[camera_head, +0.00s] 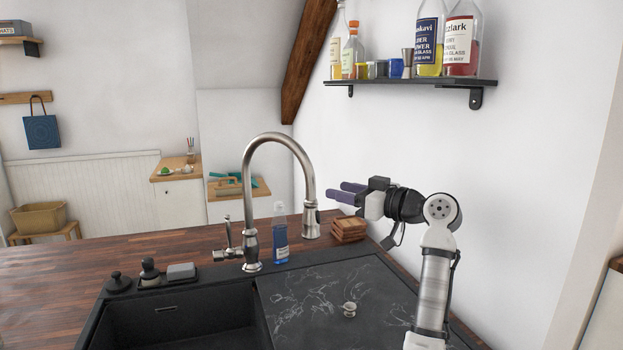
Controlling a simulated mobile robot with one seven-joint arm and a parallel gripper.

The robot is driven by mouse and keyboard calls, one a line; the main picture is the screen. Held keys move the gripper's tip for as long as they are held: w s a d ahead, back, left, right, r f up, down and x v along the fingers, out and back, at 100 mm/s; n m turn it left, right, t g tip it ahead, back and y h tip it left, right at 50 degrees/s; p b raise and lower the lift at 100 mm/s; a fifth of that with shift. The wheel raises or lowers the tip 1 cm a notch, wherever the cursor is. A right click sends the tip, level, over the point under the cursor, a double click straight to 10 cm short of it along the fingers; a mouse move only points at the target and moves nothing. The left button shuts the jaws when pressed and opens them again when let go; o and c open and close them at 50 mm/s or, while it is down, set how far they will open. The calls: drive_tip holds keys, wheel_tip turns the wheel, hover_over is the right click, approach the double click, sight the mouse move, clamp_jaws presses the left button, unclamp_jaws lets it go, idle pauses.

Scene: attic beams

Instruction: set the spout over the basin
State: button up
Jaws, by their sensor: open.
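The faucet's arched metal spout (276,138) rises from its base behind the sink and swings to the right. Its spray head (311,222) hangs over the back edge of the dark marbled board on the right side, not over the basin. The black basin (185,325) is at the front left. The faucet's side lever (228,236) stands upright at the left of its base. My gripper (347,193) is to the right of the spray head, its purple fingers pointing left. It is open, apart from the spout, with nothing seen between the fingers.
The marbled board (330,300) has a small knob. A bottle shelf (410,82) hangs above. Wooden counter (60,285) at left is clear.

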sight(315, 185)
drive_tip(key=p+x, duration=0.2)
drive_tip(key=x, duration=0.6)
drive_tip(key=shift+w+r+p, duration=0.1)
drive_tip(key=shift+p, duration=0.25)
drive_tip(key=shift+w+a, duration=0.4)
drive_tip(key=shift+a, duration=0.1)
clamp_jaws()
